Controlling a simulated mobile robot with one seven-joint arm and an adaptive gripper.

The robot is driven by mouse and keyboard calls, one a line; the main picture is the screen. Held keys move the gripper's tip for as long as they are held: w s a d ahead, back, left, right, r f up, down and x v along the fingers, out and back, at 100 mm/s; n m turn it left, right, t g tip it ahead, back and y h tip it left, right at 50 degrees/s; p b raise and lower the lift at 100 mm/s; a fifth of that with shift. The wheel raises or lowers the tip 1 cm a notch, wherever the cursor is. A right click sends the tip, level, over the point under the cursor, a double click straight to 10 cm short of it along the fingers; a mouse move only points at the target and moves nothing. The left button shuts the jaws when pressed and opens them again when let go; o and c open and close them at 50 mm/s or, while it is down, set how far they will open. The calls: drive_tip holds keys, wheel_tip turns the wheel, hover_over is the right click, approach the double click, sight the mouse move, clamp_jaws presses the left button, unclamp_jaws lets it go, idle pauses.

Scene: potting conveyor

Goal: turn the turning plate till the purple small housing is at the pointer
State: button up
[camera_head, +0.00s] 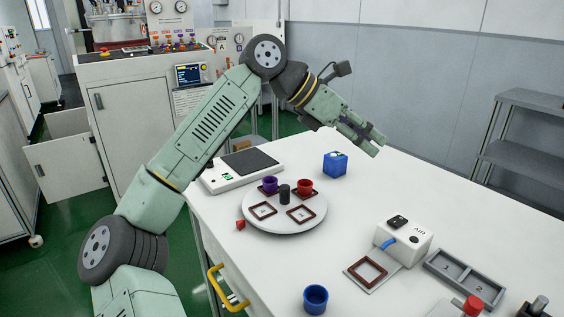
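The round white turning plate (284,228) lies on the white table, with a dark knob (285,194) at its middle. The purple small housing (269,184) sits in a brown square frame at the plate's back left. A red housing (305,186) sits in the back-right frame. The two front frames (262,211) and (301,214) are empty. A small red wedge (240,225), which looks like the pointer, lies at the plate's left front edge, away from the purple housing. My gripper (377,146) is raised to the right behind the plate, touching nothing; its fingers look apart and empty.
A blue box (335,164) stands behind the plate, and a flat scale (242,171) at back left. A blue cup (315,299), a white device (403,240) and a grey two-part tray (464,276) are at the front right. The table right of the blue box is clear.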

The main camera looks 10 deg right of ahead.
drive_tip(key=w+a+f+t+y, duration=0.1)
drive_tip(key=w+a+f+y, duration=0.2)
drive_tip(key=w+f+y, duration=0.15)
drive_tip(key=n+y+p, duration=0.2)
drive_tip(key=n+y, duration=0.1)
drive_tip(key=y, duration=0.3)
hover_over(284, 187)
drive_tip(key=shift+d+f+t, duration=0.1)
drive_tip(key=shift+f+t, duration=0.3)
drive_tip(key=shift+f, duration=0.2)
wheel_tip(284, 187, down, 9)
drive_tip(key=shift+f, duration=0.15)
drive_tip(key=shift+f+p, duration=0.3)
drive_tip(key=shift+f, duration=0.4)
drive_tip(key=shift+c, duration=0.5)
clamp_jaws()
